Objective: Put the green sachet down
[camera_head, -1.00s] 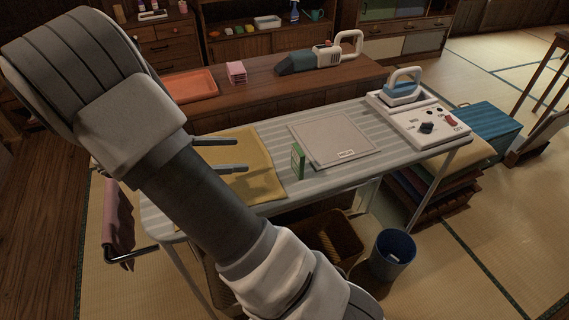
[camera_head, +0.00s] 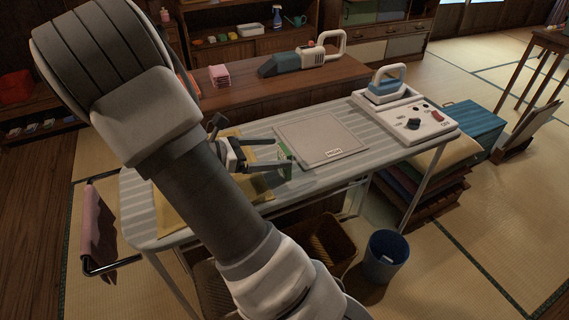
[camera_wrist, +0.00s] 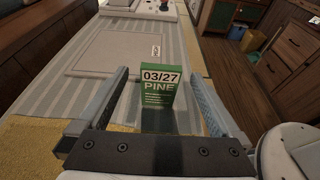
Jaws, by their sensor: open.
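The green sachet (camera_head: 284,157) stands upright on the striped ironing board (camera_head: 343,175), just in front of a flat pale panel (camera_head: 318,133). In the wrist view the sachet (camera_wrist: 158,92) shows its face, printed "03/27" and "PINE". My gripper (camera_head: 276,152) is open, with one finger on each side of the sachet. In the wrist view a gap shows between the sachet and each finger of my gripper (camera_wrist: 160,76). In the head view the fingers hide part of the sachet.
A yellow cloth (camera_head: 170,208) lies on the board's left part. An iron (camera_head: 388,84) and a control box (camera_head: 418,123) stand at its right end. A wooden counter (camera_head: 240,92) with a handheld vacuum (camera_head: 300,62) is behind. A blue bin (camera_head: 387,257) stands on the floor.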

